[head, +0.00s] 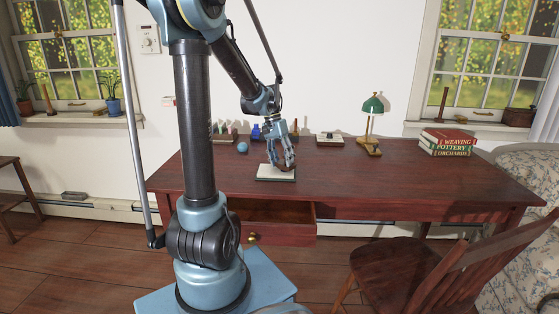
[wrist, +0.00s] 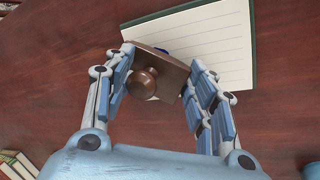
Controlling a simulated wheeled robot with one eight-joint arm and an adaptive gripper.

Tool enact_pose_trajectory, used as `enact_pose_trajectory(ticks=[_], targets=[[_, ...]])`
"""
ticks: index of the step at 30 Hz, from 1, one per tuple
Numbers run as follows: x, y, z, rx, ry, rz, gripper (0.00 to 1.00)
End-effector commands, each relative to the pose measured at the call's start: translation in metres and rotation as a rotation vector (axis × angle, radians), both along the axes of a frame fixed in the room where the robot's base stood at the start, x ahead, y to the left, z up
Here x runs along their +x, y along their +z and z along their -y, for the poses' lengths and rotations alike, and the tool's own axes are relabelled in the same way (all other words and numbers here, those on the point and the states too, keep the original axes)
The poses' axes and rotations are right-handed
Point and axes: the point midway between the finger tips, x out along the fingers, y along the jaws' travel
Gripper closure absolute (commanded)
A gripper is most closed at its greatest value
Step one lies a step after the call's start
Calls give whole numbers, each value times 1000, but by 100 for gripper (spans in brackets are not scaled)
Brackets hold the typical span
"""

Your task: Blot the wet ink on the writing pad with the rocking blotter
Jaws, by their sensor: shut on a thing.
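The writing pad (head: 270,178) lies on the desk near its front edge. In the wrist view the pad (wrist: 225,45) has cream, ruled paper and a dark green edge. The rocking blotter (wrist: 172,72) is brown with a round knob. My gripper (wrist: 160,66) is shut on it, one finger on each side. The blotter is over the pad's near edge; I cannot tell whether it touches the paper. A small dark blue patch of ink (wrist: 161,50) shows just past the blotter; the rest is hidden. In the head view my gripper (head: 281,160) is low over the pad.
The dark red desk (head: 400,178) has an open drawer (head: 280,211) below the pad. Books (head: 446,143) lie at right. A wooden chair (head: 415,268) stands in front.

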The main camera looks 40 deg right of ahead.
Motion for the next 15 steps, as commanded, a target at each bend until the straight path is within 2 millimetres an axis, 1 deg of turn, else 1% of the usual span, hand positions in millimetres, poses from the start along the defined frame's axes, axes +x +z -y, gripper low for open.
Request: enact_pose_trajectory(ticks=[15], targets=[[0,-5,0,0,0,0,68]])
